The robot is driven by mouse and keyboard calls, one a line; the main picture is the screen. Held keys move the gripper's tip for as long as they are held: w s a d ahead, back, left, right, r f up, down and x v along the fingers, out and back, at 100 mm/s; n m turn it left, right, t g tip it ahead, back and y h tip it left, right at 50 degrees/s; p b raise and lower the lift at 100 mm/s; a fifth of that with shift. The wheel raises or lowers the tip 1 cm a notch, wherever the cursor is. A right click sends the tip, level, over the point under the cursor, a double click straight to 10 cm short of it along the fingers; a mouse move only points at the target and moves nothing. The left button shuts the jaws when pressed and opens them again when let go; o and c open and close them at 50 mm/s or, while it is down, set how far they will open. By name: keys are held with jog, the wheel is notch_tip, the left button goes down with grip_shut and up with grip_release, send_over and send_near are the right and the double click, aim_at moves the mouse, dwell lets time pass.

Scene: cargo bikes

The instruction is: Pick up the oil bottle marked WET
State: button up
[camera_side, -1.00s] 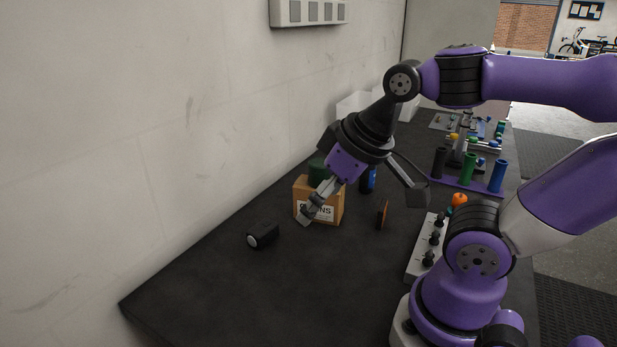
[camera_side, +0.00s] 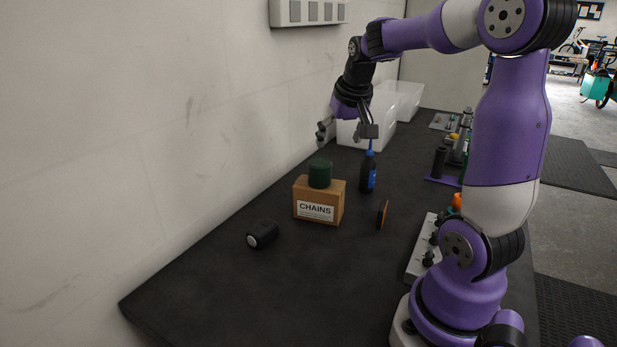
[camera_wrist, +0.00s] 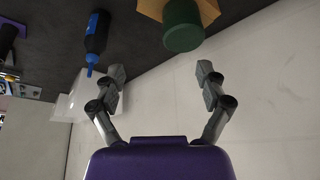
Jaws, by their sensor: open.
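A dark bottle with a blue cap and a blue label (camera_side: 368,172) stands upright on the black bench, right of and behind the cardboard box. It also shows in the wrist view (camera_wrist: 97,38), at the upper left, outside the left finger. I cannot read WET on it. My gripper (camera_side: 347,133) is open and empty, above and beyond the box, left of the bottle's top in the side view. In the wrist view my gripper's two fingers (camera_wrist: 160,78) are spread wide with nothing between them; the green cylinder is ahead of them.
A cardboard box marked CHAINS (camera_side: 305,198) carries a dark green cylinder (camera_side: 320,174). A black lamp-like object (camera_side: 262,234) and a small orange-and-black item (camera_side: 382,214) lie nearby. White bins (camera_side: 400,100) stand behind, and the wall borders the left.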

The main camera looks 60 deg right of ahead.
aim_at(370, 159)
jog(key=s+d+f+m, duration=0.1)
jog(key=d+f, duration=0.1)
jog(key=d, duration=0.2)
jog(key=s+d+f+m+g, duration=0.1)
jog(key=d+f, duration=0.2)
jog(key=d, duration=0.2)
jog(key=d+f+m, duration=0.1)
jog(key=d+f, duration=0.1)
jog(key=d, duration=0.2)
jog(key=shift+s+d+f+m+h, duration=0.25)
jog(key=shift+s+f+m+h, duration=0.05)
jog(key=shift+s+f+m, duration=0.1)
jog(key=shift+g, duration=0.3)
jog(key=x, duration=0.5)
jog(key=shift+d+f, duration=0.3)
jog(key=c, duration=1.3)
